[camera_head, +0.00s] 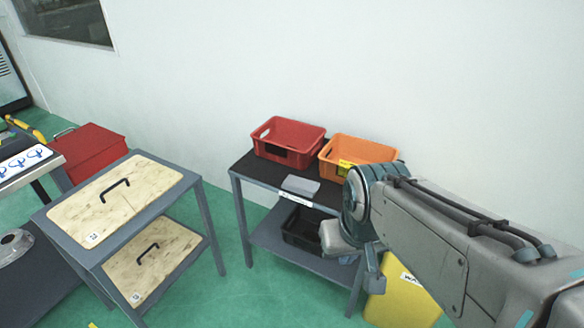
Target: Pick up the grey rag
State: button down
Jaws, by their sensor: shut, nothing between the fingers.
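A flat, light grey folded piece that looks like the grey rag (300,186) lies on the dark top of the small metal table (262,172), near its front edge and in front of the two bins. My arm reaches in from the right, and its end hangs over the right side of the table. My gripper (374,286) points down in front of the table's right end, apart from the rag and to its lower right. It is small and partly hidden by my own wrist; it is shut and empty.
A red bin (288,138) and an orange bin (358,152) stand at the back of the tabletop. A black bin (300,230) is on the lower shelf. A yellow container (402,305) stands at right. A cart with wooden panels (115,200) stands left; green floor lies between.

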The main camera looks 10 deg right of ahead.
aim_at(305, 187)
jog(key=z, duration=0.5)
jog(key=i, duration=1)
jog(key=u, duration=0.4)
